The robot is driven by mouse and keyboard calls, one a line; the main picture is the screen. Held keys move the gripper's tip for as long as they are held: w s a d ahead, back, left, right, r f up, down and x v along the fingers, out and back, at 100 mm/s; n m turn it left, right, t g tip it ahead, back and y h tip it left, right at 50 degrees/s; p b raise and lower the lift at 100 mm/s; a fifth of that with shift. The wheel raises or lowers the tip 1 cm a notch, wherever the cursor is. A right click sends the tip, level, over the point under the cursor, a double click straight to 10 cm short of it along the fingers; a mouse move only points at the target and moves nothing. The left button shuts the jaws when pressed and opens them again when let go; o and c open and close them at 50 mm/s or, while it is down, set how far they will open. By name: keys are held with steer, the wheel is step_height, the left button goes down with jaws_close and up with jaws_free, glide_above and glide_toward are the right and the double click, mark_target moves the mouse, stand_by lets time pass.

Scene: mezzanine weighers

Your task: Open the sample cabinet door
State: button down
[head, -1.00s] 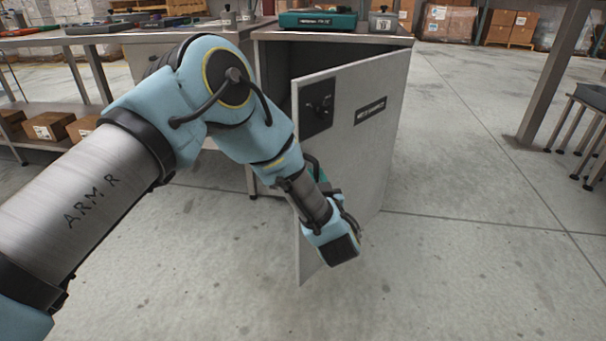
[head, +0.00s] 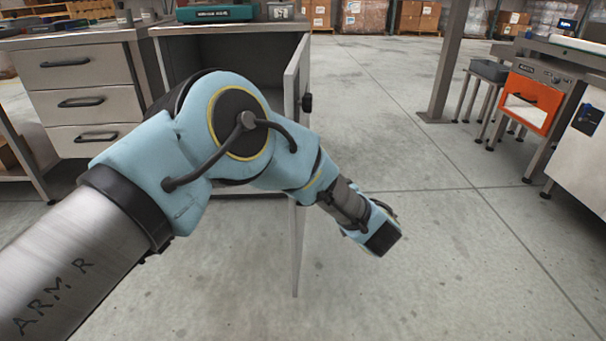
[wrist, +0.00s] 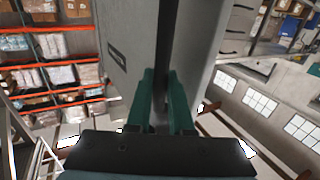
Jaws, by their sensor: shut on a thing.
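The grey sample cabinet (head: 232,28) stands beyond my arm in the head view, with its dark interior partly showing. Its grey door (head: 297,262) stands swung out from the front, seen almost edge-on, with a black knob (head: 307,103) on its outer face. In the wrist view the door (wrist: 122,28) carries a dark label and runs up from my gripper (wrist: 165,100). The teal fingers are shut on the door's edge, one on each side. In the head view my arm hides the fingertips and the middle of the door.
A grey drawer unit (head: 80,62) adjoins the cabinet on the left. A teal device (head: 216,13) sits on the cabinet top. At right stand a bench with an orange-fronted drawer (head: 532,100) and a metal post (head: 446,60). The concrete floor right of the door is clear.

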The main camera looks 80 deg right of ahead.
steer(key=shift+d+r, duration=0.1)
stand_by(0.3)
steer(key=c, duration=0.8)
jaws_free()
steer(key=shift+s, duration=0.15)
steer(key=p+v, duration=0.1)
steer(key=v, duration=0.9)
steer(key=shift+s+a, duration=0.15)
steer(key=shift+a, duration=0.15)
